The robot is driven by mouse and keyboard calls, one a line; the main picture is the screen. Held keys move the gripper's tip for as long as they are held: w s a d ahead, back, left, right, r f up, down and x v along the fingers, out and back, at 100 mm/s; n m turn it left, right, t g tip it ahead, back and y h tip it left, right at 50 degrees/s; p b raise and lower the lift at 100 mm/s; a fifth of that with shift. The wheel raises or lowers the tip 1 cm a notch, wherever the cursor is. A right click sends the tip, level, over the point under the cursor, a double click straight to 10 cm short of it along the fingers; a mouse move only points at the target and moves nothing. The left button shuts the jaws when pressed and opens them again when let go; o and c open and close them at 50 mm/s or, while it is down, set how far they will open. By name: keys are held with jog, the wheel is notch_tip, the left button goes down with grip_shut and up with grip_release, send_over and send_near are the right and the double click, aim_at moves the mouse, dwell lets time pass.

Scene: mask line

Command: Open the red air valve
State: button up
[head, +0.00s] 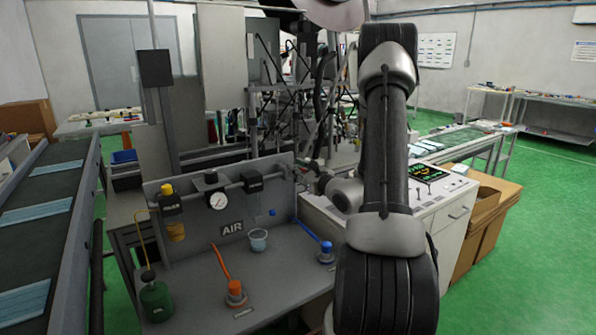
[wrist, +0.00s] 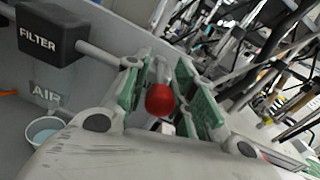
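In the wrist view, a round red knob (wrist: 159,100), which looks like the end of the red air valve's lever, sits between the two green-padded fingers of my gripper (wrist: 168,88). The fingers are apart, with visible gaps on both sides of the knob. I cannot see any contact. The valve body behind the knob is mostly hidden by the fingers. In the head view my gripper is small and unclear at the right end of the air pipe, beside my large dark arm. The red knob does not show there.
The air panel carries a black filter box (wrist: 52,35), a gauge (head: 217,201) and an AIR label (head: 232,229). An orange-handled tool (head: 235,291), a blue-handled tool (head: 326,253), a small cup (head: 258,240) and a green can (head: 157,301) stand on the bench.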

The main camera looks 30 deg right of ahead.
grip_shut()
jog(key=shift+w+d+f+n+g+y, duration=0.15)
jog(key=shift+d+n+g+y, duration=0.55)
jog(key=shift+n+y, duration=0.9)
jog(key=shift+w+d+r+n+g+y, duration=0.1)
jog(key=shift+w+d+n+g+y, duration=0.45)
jog(key=shift+y, duration=1.5)
jog(key=shift+s+d+f+n+g+y, duration=0.1)
jog(key=shift+d+n+g+y, duration=0.75)
jog(key=shift+n+y, duration=0.95)
jog(key=shift+w+a+g, duration=0.1)
jog(key=shift+a+g, duration=0.05)
jog(key=shift+g, duration=0.15)
jog(key=shift+o, duration=1.2)
grip_release()
